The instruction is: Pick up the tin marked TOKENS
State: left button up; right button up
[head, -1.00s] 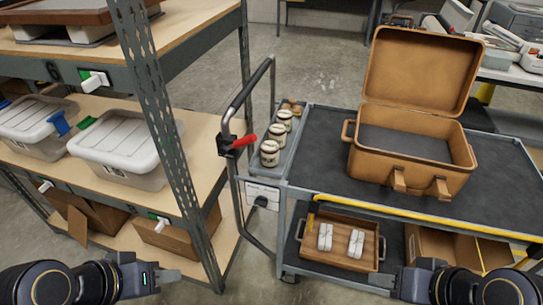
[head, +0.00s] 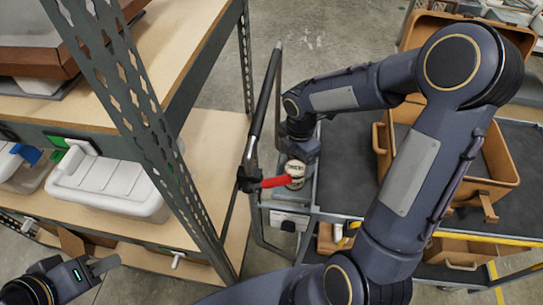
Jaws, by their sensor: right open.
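A round cream tin (head: 295,170) with a dark band stands in the narrow side tray at the cart's left end. Its lid bears dark lettering, too small to read surely. My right gripper (head: 299,158) is over the tray, pointing down just behind and above this tin; it is open, and its fingertips are largely hidden. I cannot tell whether it touches the tin. The other tins of the row are hidden by my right arm. My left gripper (head: 104,266) is low at the left, away from the tins; its jaw opening is unclear.
A red lever (head: 275,181) on the cart's handle rail (head: 262,105) sticks out close to the tin. The shelf rack (head: 165,135) with white-lidded boxes (head: 108,185) is at left. A brown open case (head: 493,160) stands on the cart, partly behind my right arm.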

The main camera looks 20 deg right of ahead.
aim_at(295, 175)
notch_tip(295, 175, down, 8)
jog(key=shift+s+r, duration=0.15)
jog(key=c, duration=1.3)
